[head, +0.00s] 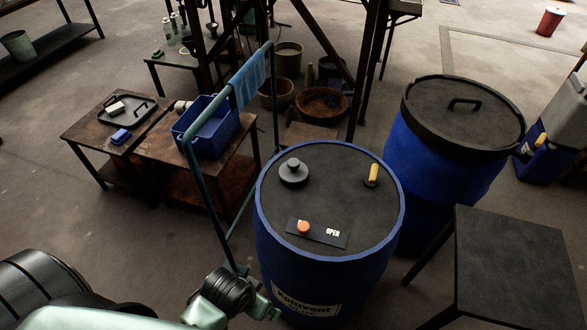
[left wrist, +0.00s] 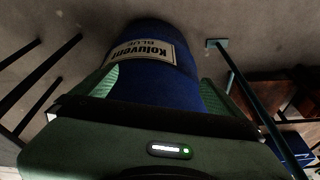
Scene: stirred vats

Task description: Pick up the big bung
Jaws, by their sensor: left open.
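A dark grey round bung with a knob (head: 293,171), which looks like the big bung, sits on the black top of a blue drum (head: 330,275), toward its back left. A smaller orange cap (head: 303,228) sits on a dark strip marked OPEN (head: 332,233) near the front of the top. My left gripper (head: 265,309) is low in front of the drum's left side, below its rim and away from the bung. In the left wrist view its two green fingers (left wrist: 160,88) are apart, with the drum's labelled wall (left wrist: 150,55) beyond. My right gripper does not show.
A yellow-handled tool (head: 372,175) stands on the drum top. A teal rail frame (head: 230,200) with a blue cloth (head: 249,80) rises left of the drum. A lidded blue drum (head: 440,165) stands behind right. A dark table (head: 515,265) is at front right.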

